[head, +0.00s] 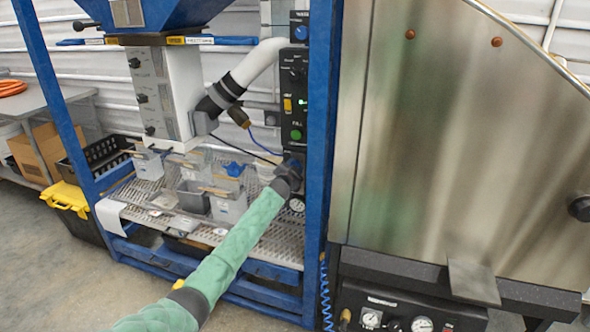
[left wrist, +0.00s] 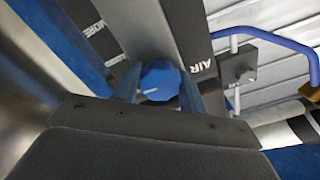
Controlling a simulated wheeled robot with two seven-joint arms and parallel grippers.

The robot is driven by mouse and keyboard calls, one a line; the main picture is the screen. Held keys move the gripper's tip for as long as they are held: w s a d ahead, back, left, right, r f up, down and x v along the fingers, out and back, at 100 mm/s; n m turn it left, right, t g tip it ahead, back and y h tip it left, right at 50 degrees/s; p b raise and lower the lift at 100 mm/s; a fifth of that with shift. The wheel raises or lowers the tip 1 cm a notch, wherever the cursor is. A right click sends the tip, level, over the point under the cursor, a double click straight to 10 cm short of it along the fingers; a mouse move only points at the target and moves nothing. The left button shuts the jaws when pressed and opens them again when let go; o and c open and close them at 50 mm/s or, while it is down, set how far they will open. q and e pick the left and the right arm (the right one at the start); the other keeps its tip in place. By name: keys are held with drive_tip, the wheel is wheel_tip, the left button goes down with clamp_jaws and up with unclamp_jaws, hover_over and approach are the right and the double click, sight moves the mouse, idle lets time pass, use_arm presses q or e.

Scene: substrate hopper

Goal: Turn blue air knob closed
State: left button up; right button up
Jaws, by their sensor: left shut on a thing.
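The blue air knob (left wrist: 160,82) sits between the two fingers of my left gripper (left wrist: 160,92) in the left wrist view, beside a panel marked AIR. My left gripper is shut on the knob, with one finger on each side. In the head view my green-sleeved left arm reaches up to the lower part of the black control panel (head: 293,95), and the left gripper (head: 290,168) is there. The gripper mostly hides the knob in that view. The knob's turn angle cannot be told. My right gripper is not in view.
Blue frame posts (head: 317,130) stand close to the right of the panel. A perforated shelf (head: 265,232) with several small metal bins lies below left. A large steel cabinet (head: 440,140) fills the right. Another blue knob (head: 301,32) is at the panel's top.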

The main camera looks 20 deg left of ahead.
use_arm(q)
drive_tip(key=m, duration=0.3)
drive_tip(key=shift+m+b, duration=0.3)
drive_tip(key=m, duration=0.3)
drive_tip(key=shift+m, duration=0.6)
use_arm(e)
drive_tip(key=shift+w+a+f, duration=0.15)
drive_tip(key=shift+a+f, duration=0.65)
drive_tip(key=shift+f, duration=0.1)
use_arm(q)
drive_tip(key=shift+m, duration=0.3)
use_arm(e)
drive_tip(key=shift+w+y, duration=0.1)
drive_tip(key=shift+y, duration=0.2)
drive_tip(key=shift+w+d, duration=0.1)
use_arm(q)
drive_tip(key=o, duration=1)
drive_tip(key=shift+s, duration=0.1)
